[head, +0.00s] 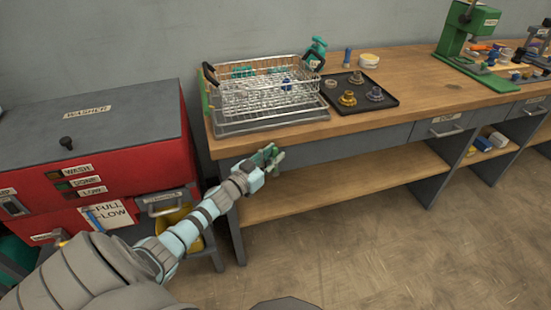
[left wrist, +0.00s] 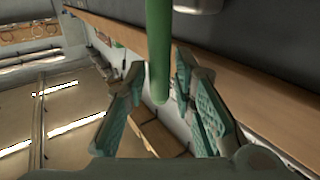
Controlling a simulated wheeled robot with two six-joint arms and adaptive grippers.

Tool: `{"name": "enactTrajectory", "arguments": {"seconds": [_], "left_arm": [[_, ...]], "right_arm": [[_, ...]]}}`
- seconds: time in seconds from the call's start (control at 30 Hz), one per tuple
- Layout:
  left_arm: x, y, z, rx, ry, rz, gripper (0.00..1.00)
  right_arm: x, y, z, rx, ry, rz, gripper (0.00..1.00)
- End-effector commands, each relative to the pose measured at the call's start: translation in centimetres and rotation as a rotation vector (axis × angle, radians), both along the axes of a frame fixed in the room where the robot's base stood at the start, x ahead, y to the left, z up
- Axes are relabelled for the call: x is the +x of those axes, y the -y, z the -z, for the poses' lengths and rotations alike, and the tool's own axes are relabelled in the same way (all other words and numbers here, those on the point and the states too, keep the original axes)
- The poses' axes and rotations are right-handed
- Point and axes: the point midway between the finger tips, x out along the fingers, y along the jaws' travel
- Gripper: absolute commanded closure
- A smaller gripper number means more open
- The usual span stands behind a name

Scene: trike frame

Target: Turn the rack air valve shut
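My left gripper (head: 273,157) is just in front of the workbench's front edge, below the wire rack. In the left wrist view its two fingers (left wrist: 160,75) stand apart. A green rod-like handle (left wrist: 159,50) comes down from the top of that view and ends between the fingers; narrow gaps seem to show on both sides, and contact is unclear. It may be the air valve's lever. The valve body is not clearly visible in the head view. The wire rack (head: 262,97) sits on a metal tray at the bench's left end. My right gripper is not in view.
The wooden bench top (head: 410,105) has a front edge close to my left gripper. A black tray (head: 362,103) with several metal parts lies right of the rack. A red washer cabinet (head: 150,155) stands left. A lower shelf (head: 350,178) is empty in the middle.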

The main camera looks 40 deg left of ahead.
Motion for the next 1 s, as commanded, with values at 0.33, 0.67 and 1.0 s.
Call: {"name": "enactTrajectory", "arguments": {"seconds": [0.33, 0.67, 1.0], "left_arm": [[1.05, 0.10, -0.03, -0.001, -0.002, 0.002, 0.76], [1.02, 0.11, -0.02, -0.001, -0.002, 0.002, 1.00], [0.71, -0.37, -0.13, 0.010, -0.018, -0.008, 1.00]], "right_arm": [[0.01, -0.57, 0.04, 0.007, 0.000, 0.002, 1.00], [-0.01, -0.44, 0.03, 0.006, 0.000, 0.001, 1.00], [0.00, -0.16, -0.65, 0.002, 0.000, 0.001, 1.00]]}}
